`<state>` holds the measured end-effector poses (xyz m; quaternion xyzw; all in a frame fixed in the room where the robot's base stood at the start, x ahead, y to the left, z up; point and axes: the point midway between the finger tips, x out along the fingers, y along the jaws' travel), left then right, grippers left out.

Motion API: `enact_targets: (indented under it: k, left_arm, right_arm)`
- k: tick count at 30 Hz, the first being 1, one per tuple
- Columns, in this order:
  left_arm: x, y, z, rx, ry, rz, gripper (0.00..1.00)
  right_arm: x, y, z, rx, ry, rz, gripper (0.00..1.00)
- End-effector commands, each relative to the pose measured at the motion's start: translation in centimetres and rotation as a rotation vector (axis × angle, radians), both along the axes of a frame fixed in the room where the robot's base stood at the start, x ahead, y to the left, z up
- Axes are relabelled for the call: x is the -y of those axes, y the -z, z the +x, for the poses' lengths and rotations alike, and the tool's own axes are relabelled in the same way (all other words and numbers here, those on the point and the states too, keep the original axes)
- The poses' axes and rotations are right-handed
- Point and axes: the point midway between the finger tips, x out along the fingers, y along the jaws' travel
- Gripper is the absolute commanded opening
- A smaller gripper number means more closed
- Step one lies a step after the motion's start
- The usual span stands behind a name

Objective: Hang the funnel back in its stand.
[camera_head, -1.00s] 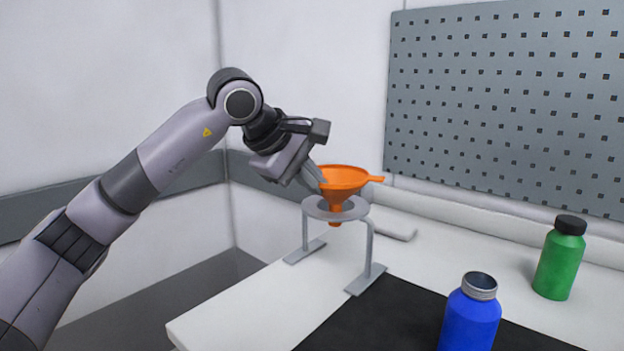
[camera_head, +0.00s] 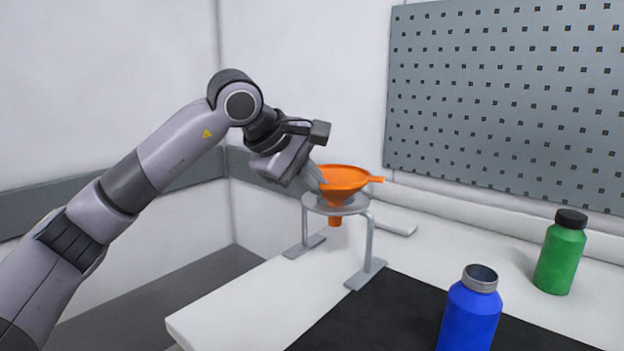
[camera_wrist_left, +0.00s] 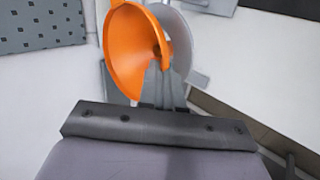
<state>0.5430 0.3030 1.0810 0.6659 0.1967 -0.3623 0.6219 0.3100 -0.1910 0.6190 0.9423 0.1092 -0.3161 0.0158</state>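The orange funnel (camera_head: 343,179) is upright at the grey stand (camera_head: 368,240), its spout down through the stand's ring and showing below it. The lower cone is at the ring; I cannot tell whether it bears on it. Its handle points right. My left gripper (camera_head: 318,180) is shut on the funnel's left rim, coming down at a slant from the upper left. In the left wrist view the funnel's open mouth (camera_wrist_left: 128,50) shows beside the fingers (camera_wrist_left: 165,88), with the pale ring (camera_wrist_left: 182,40) behind. My right gripper is out of view.
A blue bottle (camera_head: 470,318) with an open neck stands on the black mat (camera_head: 390,315) at the front. A green bottle (camera_head: 560,260) with a black cap stands at the right. A grey pegboard (camera_head: 505,85) covers the back wall. The white table (camera_head: 250,305) is clear at front left.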

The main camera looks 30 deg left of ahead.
Motion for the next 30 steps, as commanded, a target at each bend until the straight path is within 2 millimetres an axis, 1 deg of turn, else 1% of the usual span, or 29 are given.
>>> enact_targets:
  k: [9, 17, 18, 19, 20, 26, 27, 28, 30]
  left_arm:
    - [-0.02, 0.47, 0.00, 0.001, 0.000, 0.000, 0.00]
    - [-0.01, 0.46, 0.00, 0.001, 0.000, 0.000, 0.00]
    - [-0.01, 0.46, 0.00, 0.001, 0.000, 0.000, 0.17]
    - [-0.01, 0.46, 0.00, 0.001, 0.000, 0.000, 0.27]
    - [-0.01, 0.46, 0.00, 0.001, 0.000, 0.000, 0.34]
    - [-0.01, 0.46, 0.00, 0.000, 0.000, 0.000, 0.34]
    - [-0.02, 0.48, -0.01, 0.000, 0.000, 0.000, 0.43]
    - [-0.02, 0.48, -0.01, 0.000, 0.000, 0.000, 0.51]
    - [-0.02, 0.48, -0.01, 0.000, 0.000, 0.000, 0.51]
  right_arm:
    - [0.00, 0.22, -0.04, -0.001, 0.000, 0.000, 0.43]
    - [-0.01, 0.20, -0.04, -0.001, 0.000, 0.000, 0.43]
    - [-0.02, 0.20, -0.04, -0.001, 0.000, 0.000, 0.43]
    - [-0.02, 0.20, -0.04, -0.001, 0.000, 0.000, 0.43]
    - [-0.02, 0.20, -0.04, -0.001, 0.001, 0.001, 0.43]
    - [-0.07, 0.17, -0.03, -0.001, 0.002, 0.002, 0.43]
    - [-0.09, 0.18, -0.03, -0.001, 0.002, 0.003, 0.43]
    - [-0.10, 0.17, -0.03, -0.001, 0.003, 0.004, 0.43]
    - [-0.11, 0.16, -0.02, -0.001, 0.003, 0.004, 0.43]
